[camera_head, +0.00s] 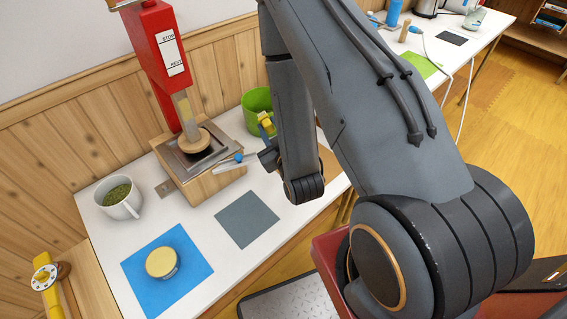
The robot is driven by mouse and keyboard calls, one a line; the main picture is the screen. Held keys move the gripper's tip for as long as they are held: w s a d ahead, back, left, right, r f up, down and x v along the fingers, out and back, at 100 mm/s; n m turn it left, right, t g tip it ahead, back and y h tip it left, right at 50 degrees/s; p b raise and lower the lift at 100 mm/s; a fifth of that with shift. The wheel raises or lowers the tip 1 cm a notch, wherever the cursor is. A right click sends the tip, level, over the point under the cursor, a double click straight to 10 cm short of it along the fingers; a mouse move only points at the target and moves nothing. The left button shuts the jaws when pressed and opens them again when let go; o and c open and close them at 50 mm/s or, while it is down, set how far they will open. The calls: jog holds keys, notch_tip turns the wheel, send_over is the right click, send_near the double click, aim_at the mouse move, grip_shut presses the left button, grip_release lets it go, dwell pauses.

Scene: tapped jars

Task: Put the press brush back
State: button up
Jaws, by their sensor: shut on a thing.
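My gripper (262,154) is at the front right corner of the press, partly hidden by my own arm. It is shut on a thin item, seemingly the press brush (238,157), with a small blue part showing above the wooden base. A yellow and blue piece (267,122) shows just above the gripper, in front of the green pot; I cannot tell whether it belongs to the brush. The red press (157,45) carries a STOP and REST label. Its round wooden presser (194,141) is over the metal plate on the wooden base (215,182).
A green pot (253,98) stands behind the gripper. A white mug (119,197) of green bits stands left. A yellow-lidded jar (162,262) sits on a blue mat (195,273). The grey mat (247,219) is bare. A yellow dial tool (46,280) lies left.

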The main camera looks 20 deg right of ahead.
jog(key=w+d+f+g, duration=0.1)
jog(key=d+f+g, duration=0.1)
jog(key=f+g, duration=0.1)
jog(key=w+d+f+g, duration=0.1)
jog(key=w+f+g, duration=0.1)
jog(key=f+g, duration=0.1)
jog(key=w+d+f+g, duration=0.1)
jog(key=d+f+g, duration=0.1)
jog(key=f, duration=0.3)
jog(key=shift+w+d+f+g, duration=0.2)
jog(key=shift+d+g, duration=0.15)
jog(key=shift+g, duration=0.55)
jog(key=shift+s+d+f+g, duration=0.2)
jog(key=shift+s+d+g, duration=0.5)
jog(key=shift+g, duration=0.4)
jog(key=shift+s+d+r+g, duration=0.25)
jog(key=shift+s+d+g, duration=0.5)
jog(key=shift+d+g, duration=0.25)
jog(key=shift+s+d+r, duration=0.1)
jog(key=shift+d+r, duration=0.05)
jog(key=shift+d, duration=0.05)
jog(key=s+d+r+g, duration=0.4)
jog(key=s+r, duration=0.1)
jog(key=shift+d+f+p, duration=0.15)
jog(key=shift+f+p, duration=0.85)
jog(key=shift+f, duration=3.9)
